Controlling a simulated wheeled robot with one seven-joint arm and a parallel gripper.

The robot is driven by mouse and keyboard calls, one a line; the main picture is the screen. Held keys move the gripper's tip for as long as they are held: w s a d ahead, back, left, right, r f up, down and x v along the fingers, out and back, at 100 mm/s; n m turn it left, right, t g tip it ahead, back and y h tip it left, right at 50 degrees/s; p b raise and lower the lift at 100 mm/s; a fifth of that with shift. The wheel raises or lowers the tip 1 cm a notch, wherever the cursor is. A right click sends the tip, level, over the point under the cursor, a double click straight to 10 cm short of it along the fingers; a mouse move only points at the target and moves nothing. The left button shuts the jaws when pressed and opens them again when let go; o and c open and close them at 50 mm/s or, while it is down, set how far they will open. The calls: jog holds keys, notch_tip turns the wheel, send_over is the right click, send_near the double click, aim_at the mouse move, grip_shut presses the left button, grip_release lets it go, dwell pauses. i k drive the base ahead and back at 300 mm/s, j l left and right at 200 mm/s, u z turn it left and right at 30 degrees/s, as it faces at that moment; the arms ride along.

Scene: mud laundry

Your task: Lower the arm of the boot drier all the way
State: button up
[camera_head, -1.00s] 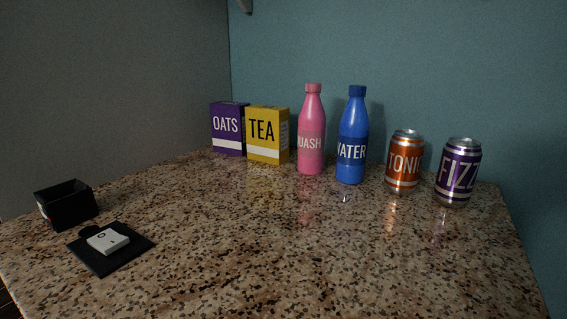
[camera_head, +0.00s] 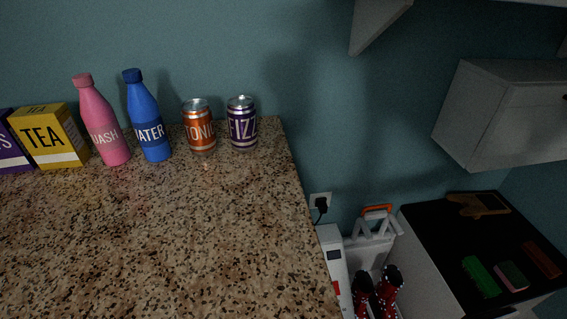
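What looks like the boot drier (camera_head: 369,249) stands low in the gap between the granite counter and a dark-topped unit on the right. It is white, with a raised light frame topped by an orange bar (camera_head: 377,209), which may be its arm. A pair of dark red boots with white dots (camera_head: 376,294) is in front of it, cut off by the bottom edge. I cannot tell whether the boots sit on the drier. My gripper is not in view.
The granite counter (camera_head: 190,240) fills the left, with bottles, boxes and cans along its back. A white appliance (camera_head: 334,265) stands beside the drier under a plugged wall socket (camera_head: 320,203). The black-topped unit (camera_head: 440,235) bounds the right; a white cabinet (camera_head: 505,115) hangs above.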

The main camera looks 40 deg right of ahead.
aim_at(369, 236)
jog(key=l+z, duration=0.25)
jog(key=z, duration=0.2)
jog(key=l+z, duration=0.25)
jog(key=z, duration=0.2)
jog(key=i+j+z, duration=0.1)
jog(key=z, duration=0.15)
jog(key=i+j+z, duration=0.1)
jog(key=z, duration=0.2)
